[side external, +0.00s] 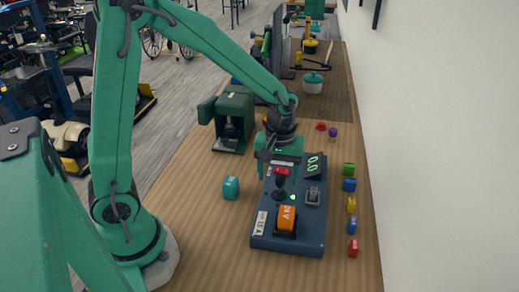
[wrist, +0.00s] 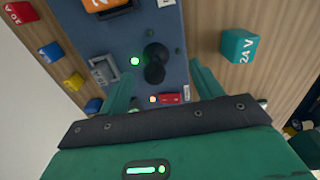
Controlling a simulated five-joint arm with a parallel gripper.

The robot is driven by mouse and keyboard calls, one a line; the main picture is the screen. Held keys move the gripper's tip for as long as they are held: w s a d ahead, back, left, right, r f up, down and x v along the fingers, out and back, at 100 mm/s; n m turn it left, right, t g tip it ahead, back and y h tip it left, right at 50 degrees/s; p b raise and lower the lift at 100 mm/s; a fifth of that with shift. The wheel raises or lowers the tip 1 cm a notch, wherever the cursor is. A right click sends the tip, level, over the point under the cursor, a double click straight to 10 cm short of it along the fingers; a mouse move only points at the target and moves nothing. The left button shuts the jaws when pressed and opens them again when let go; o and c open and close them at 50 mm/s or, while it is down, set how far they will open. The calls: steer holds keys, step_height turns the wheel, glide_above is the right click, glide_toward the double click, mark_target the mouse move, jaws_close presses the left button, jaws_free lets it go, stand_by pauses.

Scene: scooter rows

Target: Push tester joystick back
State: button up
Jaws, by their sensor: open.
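The blue tester box (side external: 263,229) lies on the wooden bench in the side external view and fills the middle of the wrist view (wrist: 122,45). Its black joystick (wrist: 155,63) stands beside a lit green lamp; it also shows in the side external view (side external: 280,184). My gripper (side external: 281,164) is over the far part of the box, just beyond the joystick. In the wrist view my gripper (wrist: 163,77) is open, with the joystick in the gap between the finger lines. I cannot tell whether a finger touches it.
A teal block (side external: 231,188) is left of the box. Several coloured blocks (side external: 351,204) line the right.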

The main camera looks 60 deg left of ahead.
steer(key=shift+s+a, duration=1.1)
steer(key=shift+s, duration=0.05)
stand_by(0.3)
steer(key=shift+w+d, duration=0.15)
stand_by(1.0)
steer(key=shift+w+d, duration=1.2)
steer(key=shift+w, duration=0.05)
steer(key=shift+r, duration=0.15)
steer(key=shift+r, duration=3.35)
